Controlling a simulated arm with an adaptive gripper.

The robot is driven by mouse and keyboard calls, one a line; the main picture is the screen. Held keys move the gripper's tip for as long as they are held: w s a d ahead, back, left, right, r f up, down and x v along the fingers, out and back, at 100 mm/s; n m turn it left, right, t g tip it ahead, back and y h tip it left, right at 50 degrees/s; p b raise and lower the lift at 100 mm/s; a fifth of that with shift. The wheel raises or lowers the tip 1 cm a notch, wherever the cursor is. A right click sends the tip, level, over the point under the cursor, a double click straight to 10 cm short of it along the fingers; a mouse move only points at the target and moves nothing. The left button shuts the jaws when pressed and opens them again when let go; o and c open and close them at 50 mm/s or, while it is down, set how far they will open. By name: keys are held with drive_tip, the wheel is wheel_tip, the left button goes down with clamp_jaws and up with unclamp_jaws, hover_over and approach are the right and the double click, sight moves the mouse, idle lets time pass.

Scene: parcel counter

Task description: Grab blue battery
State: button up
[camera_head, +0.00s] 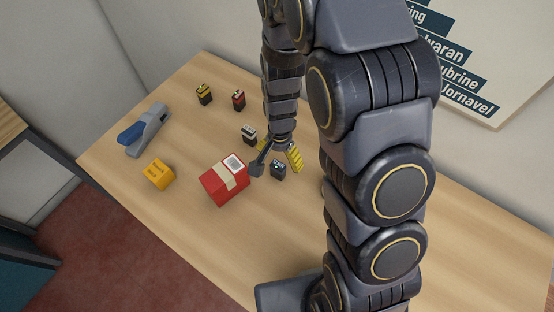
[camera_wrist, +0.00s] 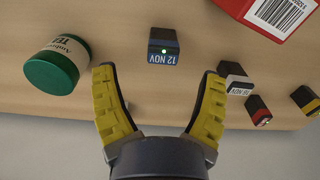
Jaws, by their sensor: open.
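The blue battery is a small dark block with a blue label reading 12 NOV (camera_wrist: 164,50), ahead of and between my fingertips in the wrist view. In the head view the dark battery (camera_head: 279,172) stands on the table by my fingers. My gripper (camera_wrist: 159,74) is open, with a yellow padded finger on each side and nothing held. In the head view my gripper (camera_head: 276,167) points down over the battery. I cannot tell the exact gap between the fingers and the battery.
A red box (camera_head: 220,187) lies just left of my gripper. White (camera_head: 249,135), red (camera_head: 238,100) and yellow (camera_head: 204,95) batteries stand farther back. A green-lidded jar (camera_wrist: 50,72) is near my left finger in the wrist view.

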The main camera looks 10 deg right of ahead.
sight(278, 171)
drive_tip(key=shift+w+a+f, duration=0.1)
drive_tip(key=shift+a+f, duration=0.05)
drive_tip(key=shift+f, duration=3.75)
drive_tip(key=c, duration=1.2)
